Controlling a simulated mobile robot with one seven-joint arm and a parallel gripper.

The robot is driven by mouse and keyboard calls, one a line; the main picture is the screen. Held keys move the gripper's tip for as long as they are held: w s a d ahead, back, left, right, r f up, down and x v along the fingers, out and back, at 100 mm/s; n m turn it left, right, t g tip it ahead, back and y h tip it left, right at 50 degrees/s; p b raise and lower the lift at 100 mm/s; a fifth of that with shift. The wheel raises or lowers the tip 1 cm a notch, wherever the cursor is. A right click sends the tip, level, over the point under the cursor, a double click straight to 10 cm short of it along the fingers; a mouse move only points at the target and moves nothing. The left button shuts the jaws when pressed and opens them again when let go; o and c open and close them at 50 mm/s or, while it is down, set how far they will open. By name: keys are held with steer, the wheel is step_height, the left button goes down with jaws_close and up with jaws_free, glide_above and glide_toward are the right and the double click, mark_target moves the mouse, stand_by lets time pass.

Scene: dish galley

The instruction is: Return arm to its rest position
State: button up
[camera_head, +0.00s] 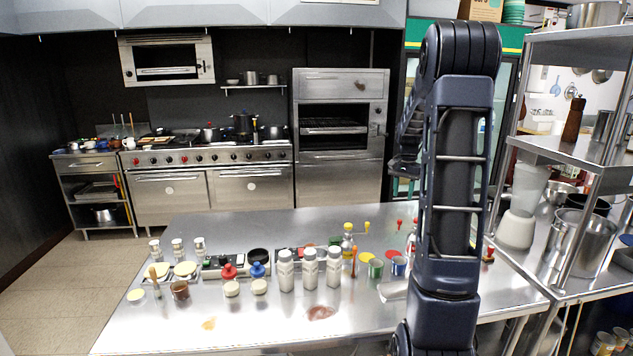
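My dark blue-grey arm (456,170) stands upright at the right of centre, over the right part of the steel table. It bends at the top, and its far part (411,130) hangs down behind the upright link, above and beyond the table. My gripper (404,168) shows only as a small dark shape at the end of that far part, partly hidden by the arm. Its fingers are too small and covered to tell whether they are open or shut. I see no object held there.
The steel table (262,322) bears several shakers (310,270), red and blue bottles, cans (376,267) and small dishes. A steel shelf rack (570,150) with a blender (521,205) and pots stands close to the arm's right. Ranges (210,180) and an oven (340,130) line the back.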

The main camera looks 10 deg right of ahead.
steer(key=s+a+r+n+t, duration=0.1)
steer(key=s+a+r+n, duration=0.1)
steer(key=s+a+r, duration=0.5)
steer(key=s+a+n+t, duration=0.1)
steer(key=s+a+n, duration=0.2)
steer(key=s, duration=0.9)
steer(key=s+a+n+t, duration=0.2)
steer(key=s+a, duration=0.5)
steer(key=s, duration=0.6)
steer(key=shift+s+r+n+t, duration=0.15)
steer(key=shift+r+n+t, duration=0.15)
steer(key=shift+n, duration=0.6)
